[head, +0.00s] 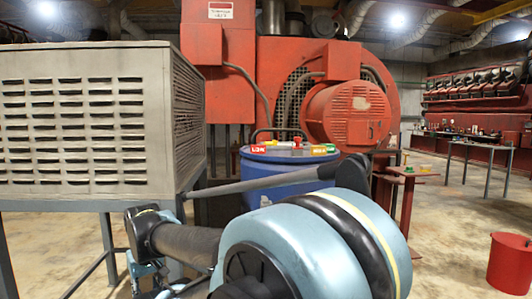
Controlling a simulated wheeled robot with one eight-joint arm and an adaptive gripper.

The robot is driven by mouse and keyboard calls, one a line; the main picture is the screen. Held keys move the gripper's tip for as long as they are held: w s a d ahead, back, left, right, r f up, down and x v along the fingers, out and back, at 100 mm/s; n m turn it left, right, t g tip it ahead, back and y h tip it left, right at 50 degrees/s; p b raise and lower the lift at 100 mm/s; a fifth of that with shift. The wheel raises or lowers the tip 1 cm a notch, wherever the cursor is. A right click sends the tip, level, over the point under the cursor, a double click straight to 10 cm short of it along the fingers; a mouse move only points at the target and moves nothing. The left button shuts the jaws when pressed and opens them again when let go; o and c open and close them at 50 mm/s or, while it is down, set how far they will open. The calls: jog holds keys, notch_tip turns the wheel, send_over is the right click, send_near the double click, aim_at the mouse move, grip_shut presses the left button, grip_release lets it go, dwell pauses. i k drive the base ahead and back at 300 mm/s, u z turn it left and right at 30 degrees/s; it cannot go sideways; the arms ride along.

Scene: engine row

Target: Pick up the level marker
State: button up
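A blue drum (285,168) stands in the middle, in front of the red engine. On its top lie several small coloured pieces. A red tag with pale lettering that seems to read LOW (258,149) is at the left of the lid, and a yellow tag with small lettering (318,149) is at the right. Either may be the level marker; I cannot tell which. A small red piece (297,141) stands between them. My arm fills the lower middle, in front of the drum and apart from the tags in the picture. My gripper's fingers do not show.
A louvred grey cabinet (85,120) on a metal frame stands close on the left. The red engine (350,110) is behind the drum. A red bucket (510,263) is at the lower right. A small red stand (408,172) is right of the drum. Open floor lies to the right.

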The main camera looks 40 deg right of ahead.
aim_at(258, 149)
jog(key=u, duration=1.2)
jog(key=k, duration=2.4)
jog(key=z, duration=1.9)
jog(key=i, duration=0.95)
